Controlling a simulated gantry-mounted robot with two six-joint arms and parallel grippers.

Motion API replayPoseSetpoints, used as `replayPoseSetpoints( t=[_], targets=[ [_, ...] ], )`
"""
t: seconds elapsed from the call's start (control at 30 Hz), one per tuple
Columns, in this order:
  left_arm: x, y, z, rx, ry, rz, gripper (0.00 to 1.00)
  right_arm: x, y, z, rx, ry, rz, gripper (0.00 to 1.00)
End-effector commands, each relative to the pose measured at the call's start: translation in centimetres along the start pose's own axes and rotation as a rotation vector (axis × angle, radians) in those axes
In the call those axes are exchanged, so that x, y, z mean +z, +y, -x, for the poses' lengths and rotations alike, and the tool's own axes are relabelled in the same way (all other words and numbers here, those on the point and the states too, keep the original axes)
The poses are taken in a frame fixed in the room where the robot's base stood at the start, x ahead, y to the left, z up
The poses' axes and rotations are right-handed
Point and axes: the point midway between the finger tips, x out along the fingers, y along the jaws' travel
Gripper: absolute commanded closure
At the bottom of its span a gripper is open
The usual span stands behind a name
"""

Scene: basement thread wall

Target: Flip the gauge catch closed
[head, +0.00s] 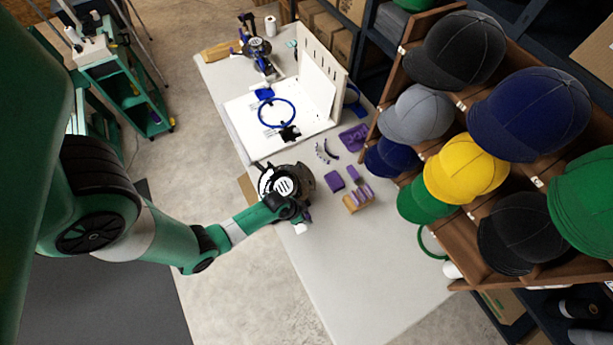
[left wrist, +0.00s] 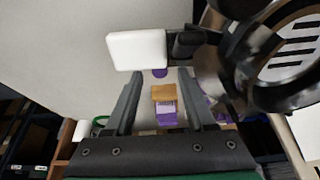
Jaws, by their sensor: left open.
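The gauge (head: 280,181), a dark round fixture with a white striped face, stands at the table's near-left edge. In the left wrist view its dark rings (left wrist: 232,85) fill the right side. My left gripper (head: 300,214) is at the gauge's near side.
A wooden block with purple parts (head: 357,202) stands right of the gauge. Behind are a white stand (head: 240,125) and a blue hoop (head: 276,100). A rack of caps (head: 465,168) overhangs the table's right side. The near tabletop (head: 360,275) is clear.

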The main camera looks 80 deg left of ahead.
Motion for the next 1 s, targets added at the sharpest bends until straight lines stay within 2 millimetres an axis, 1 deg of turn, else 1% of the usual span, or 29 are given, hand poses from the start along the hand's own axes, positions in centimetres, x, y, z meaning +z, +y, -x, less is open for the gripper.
replayPoseSetpoints(
  t=[0.03, 0.1, 0.4, 0.47, 0.5, 0.57, 0.7, 0.73, 1.0],
  targets=[
    [0.06, 0.00, -0.91, 0.000, 0.000, 0.000, 0.45, 0.39, 0.00, 0.43, 0.000, 0.000, 0.000, 0.50],
    [0.04, 0.00, -1.41, 0.000, 0.000, 0.000, 0.45, 0.50, -0.01, 0.56, 0.000, 0.000, 0.000, 0.50],
    [-0.05, -0.01, -1.61, -0.001, 0.001, 0.000, 0.45, 0.48, 0.00, 0.53, 0.000, 0.000, 0.000, 0.50],
    [-0.05, -0.01, -1.60, -0.001, 0.001, 0.000, 0.54, 0.48, 0.00, 0.53, 0.000, 0.000, 0.000, 0.50],
    [-0.05, -0.01, -1.60, -0.001, 0.001, 0.000, 0.61, 0.48, 0.00, 0.53, 0.000, 0.000, 0.000, 0.50],
    [-0.04, -0.01, -1.60, -0.001, 0.001, 0.000, 0.72, 0.48, 0.00, 0.54, 0.000, 0.000, 0.000, 0.50],
    [-0.04, -0.01, -1.60, -0.001, 0.001, 0.000, 0.97, 0.48, -0.01, 0.54, 0.000, 0.000, 0.000, 0.50],
    [-0.03, -0.01, -1.60, -0.001, 0.001, 0.000, 1.00, 0.49, -0.01, 0.54, 0.000, 0.000, 0.000, 0.50],
    [-0.03, -0.01, -1.60, -0.001, 0.001, 0.000, 1.00, 0.49, 0.00, 0.54, 0.000, 0.000, 0.000, 0.50]
  ],
)
